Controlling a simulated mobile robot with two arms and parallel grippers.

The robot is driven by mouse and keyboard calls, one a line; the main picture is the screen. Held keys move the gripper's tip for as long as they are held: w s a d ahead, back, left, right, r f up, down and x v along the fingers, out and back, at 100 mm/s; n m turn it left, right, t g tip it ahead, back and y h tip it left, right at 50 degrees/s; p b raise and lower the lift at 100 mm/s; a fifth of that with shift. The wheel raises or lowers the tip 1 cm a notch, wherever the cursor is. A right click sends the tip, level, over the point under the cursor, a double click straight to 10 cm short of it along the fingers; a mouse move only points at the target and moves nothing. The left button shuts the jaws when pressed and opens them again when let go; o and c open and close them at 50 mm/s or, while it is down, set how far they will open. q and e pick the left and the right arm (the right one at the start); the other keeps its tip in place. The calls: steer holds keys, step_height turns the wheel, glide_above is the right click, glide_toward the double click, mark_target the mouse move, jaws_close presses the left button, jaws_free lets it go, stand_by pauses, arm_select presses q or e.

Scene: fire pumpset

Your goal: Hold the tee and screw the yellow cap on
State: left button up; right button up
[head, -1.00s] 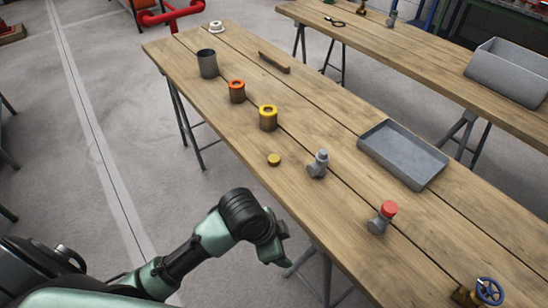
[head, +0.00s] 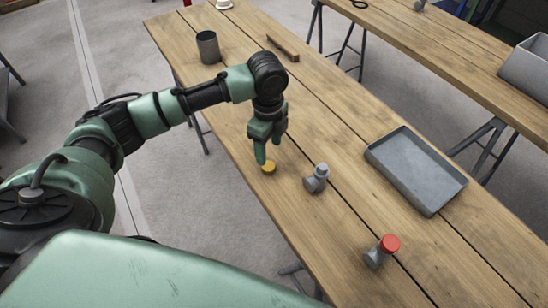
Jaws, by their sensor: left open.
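The small yellow cap (head: 269,168) lies on the wooden table in the head view. My left gripper (head: 263,150) points down just above and behind it, open, with a fingertip overlapping the cap's edge in the picture. I cannot tell whether it touches the cap. The grey tee (head: 316,178) stands on the table a little to the right of the cap, with nothing holding it. My right gripper is not in view.
A shallow grey tray (head: 415,170) lies right of the tee. A dark grey cup (head: 208,47) and a brown bar (head: 283,47) are farther back on the wooden table (head: 340,120). The table between the tee and the red-capped fitting is clear.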

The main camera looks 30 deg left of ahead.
mark_target(269, 166)
arm_select(q)
steer(key=shift+s, duration=0.5)
steer(key=shift+w+f, duration=0.25)
steer(key=shift+f, duration=1.25)
steer(key=f, duration=0.2)
steer(key=f+p, duration=0.1)
steer(key=shift+w+f, duration=0.2)
steer(key=shift+f, duration=0.6)
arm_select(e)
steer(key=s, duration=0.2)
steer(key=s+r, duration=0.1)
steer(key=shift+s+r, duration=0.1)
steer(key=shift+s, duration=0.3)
